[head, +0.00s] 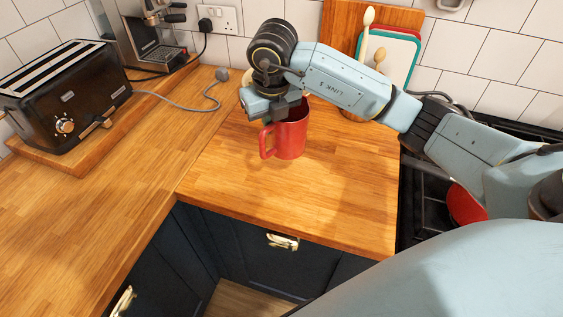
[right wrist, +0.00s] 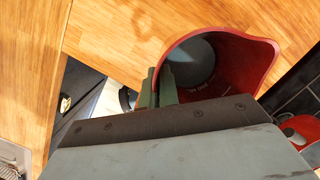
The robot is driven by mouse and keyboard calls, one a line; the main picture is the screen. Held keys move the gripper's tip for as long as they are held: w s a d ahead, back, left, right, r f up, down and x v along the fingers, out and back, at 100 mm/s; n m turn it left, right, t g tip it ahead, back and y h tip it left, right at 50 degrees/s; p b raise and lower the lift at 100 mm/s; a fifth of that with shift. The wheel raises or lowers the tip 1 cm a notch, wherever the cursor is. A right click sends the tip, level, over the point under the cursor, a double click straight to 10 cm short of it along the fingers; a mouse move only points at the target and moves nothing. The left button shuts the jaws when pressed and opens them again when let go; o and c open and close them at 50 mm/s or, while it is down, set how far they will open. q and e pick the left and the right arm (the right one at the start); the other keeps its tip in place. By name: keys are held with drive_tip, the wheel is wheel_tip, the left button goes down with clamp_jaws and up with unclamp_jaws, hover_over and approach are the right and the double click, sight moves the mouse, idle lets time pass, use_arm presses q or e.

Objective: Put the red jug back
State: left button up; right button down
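The red jug (head: 291,134) is upright over the wooden counter near the corner, with its handle on the left in the head view. I cannot tell whether its base touches the wood. My right gripper (head: 278,106) reaches down to its rim from above. In the right wrist view the open mouth of the jug (right wrist: 235,68) shows, empty inside. The fingers of my right gripper (right wrist: 157,88) are close together at the jug's near edge, with the wall seemingly between them. My left gripper is not in view.
A black toaster (head: 65,98) stands on the left counter, with a coffee machine (head: 150,35) behind. Chopping boards (head: 392,53) and wooden spoons (head: 368,17) stand at the back wall. A red pan (head: 466,206) sits on the black hob at right. The counter's front middle is clear.

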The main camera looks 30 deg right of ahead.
sight(272, 152)
wheel_tip(272, 152, down, 9)
drive_tip(key=shift+r, duration=0.15)
idle(0.4)
drive_tip(key=c, duration=1.7)
unclamp_jaws()
drive_tip(key=shift+f, duration=0.2)
drive_tip(key=r, duration=0.4)
drive_tip(key=s+r, duration=0.1)
drive_tip(key=r, duration=0.3)
drive_tip(key=s+r, duration=0.1)
drive_tip(key=r, duration=0.3)
drive_tip(key=shift+s+a+r, duration=0.1)
drive_tip(key=shift+s+a, duration=0.05)
drive_tip(key=shift+a, duration=0.1)
